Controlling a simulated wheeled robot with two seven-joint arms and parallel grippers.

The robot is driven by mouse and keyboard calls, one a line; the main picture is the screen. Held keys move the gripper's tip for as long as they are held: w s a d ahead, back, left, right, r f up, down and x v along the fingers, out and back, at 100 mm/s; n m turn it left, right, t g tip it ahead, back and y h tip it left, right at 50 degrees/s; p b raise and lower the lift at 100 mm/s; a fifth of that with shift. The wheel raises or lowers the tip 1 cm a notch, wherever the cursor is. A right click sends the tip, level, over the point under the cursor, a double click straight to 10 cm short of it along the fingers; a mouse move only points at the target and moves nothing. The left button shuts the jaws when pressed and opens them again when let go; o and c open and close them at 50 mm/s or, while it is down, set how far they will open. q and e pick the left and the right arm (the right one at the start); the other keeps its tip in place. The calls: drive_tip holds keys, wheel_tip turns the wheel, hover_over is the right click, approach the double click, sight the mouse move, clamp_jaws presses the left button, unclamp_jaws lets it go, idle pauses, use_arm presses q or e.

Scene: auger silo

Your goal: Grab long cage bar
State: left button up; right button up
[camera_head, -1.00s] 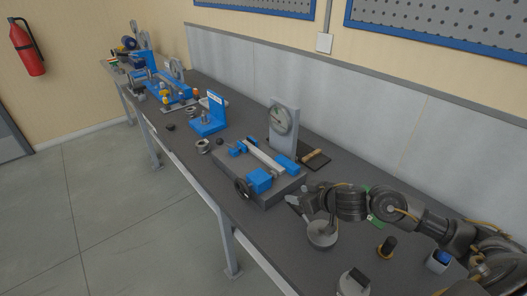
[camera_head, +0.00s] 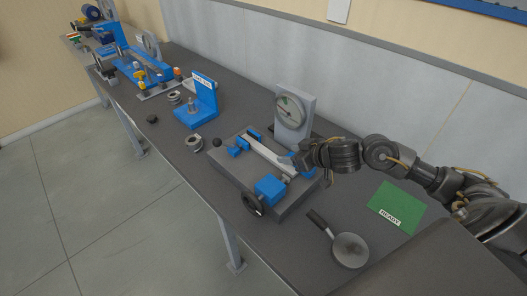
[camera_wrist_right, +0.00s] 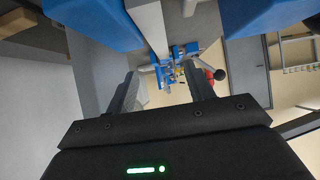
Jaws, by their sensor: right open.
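A long pale bar (camera_head: 265,152), which looks like the long cage bar, lies between blue blocks on a grey fixture plate (camera_head: 225,165). My right gripper (camera_head: 294,163) is at the right side of this fixture, close to the bar's near part and partly over a blue block. In the right wrist view, its two fingers (camera_wrist_right: 163,92) are apart with nothing seen held between them. A pale bar (camera_wrist_right: 149,24) also shows there, running in from the top edge between blue blocks. I cannot tell whether any finger touches it. My left gripper is not in view.
A dial gauge (camera_head: 290,112) stands behind the fixture. A handwheel (camera_head: 252,203) sticks out at its front. A round pan-like tool (camera_head: 349,250) and a green READY card (camera_head: 396,206) lie to the right. A blue bracket (camera_head: 199,106) and other devices stand farther left.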

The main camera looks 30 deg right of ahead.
sight(268, 153)
drive_tip(key=w+f, duration=0.2)
drive_tip(key=shift+w+f, duration=0.25)
drive_tip(key=shift+w, duration=0.15)
drive_tip(key=shift+w+a+f, duration=0.25)
drive_tip(key=shift+w+f, duration=0.05)
drive_tip(key=shift+w, duration=0.1)
drive_tip(key=shift+w+a, duration=0.1)
drive_tip(key=shift+a, duration=0.15)
drive_tip(key=p+x, duration=0.1)
drive_tip(key=x, duration=0.4)
drive_tip(key=shift+a, duration=0.2)
drive_tip(key=shift+r, duration=0.1)
drive_tip(key=shift+c, duration=0.8)
clamp_jaws()
drive_tip(key=shift+r, duration=0.15)
